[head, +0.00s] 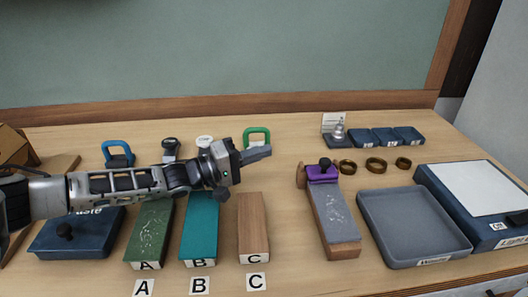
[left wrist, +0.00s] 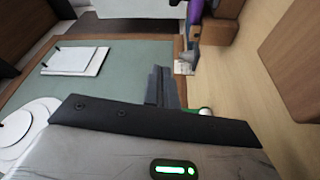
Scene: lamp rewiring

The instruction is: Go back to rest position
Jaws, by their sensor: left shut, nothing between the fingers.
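My left arm reaches in from the left in the head view, above the table. Its gripper (head: 258,153) is shut and empty, pointing right, above the area behind the wooden block C (head: 253,226). In the left wrist view the closed fingers (left wrist: 161,82) show side by side with nothing between them. My right gripper is not in view. The green block A (head: 148,232) and the teal block B (head: 200,230) lie below the arm. The arm hides part of the dark blue box (head: 85,238) at the left.
Behind the arm stand a blue-handled item (head: 117,153) and a green-handled one (head: 257,137). To the right are a grey block with a purple clamp (head: 323,173), several brass rings (head: 376,164), small trays (head: 385,137), a grey tray (head: 413,226) and a white-topped box (head: 480,190).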

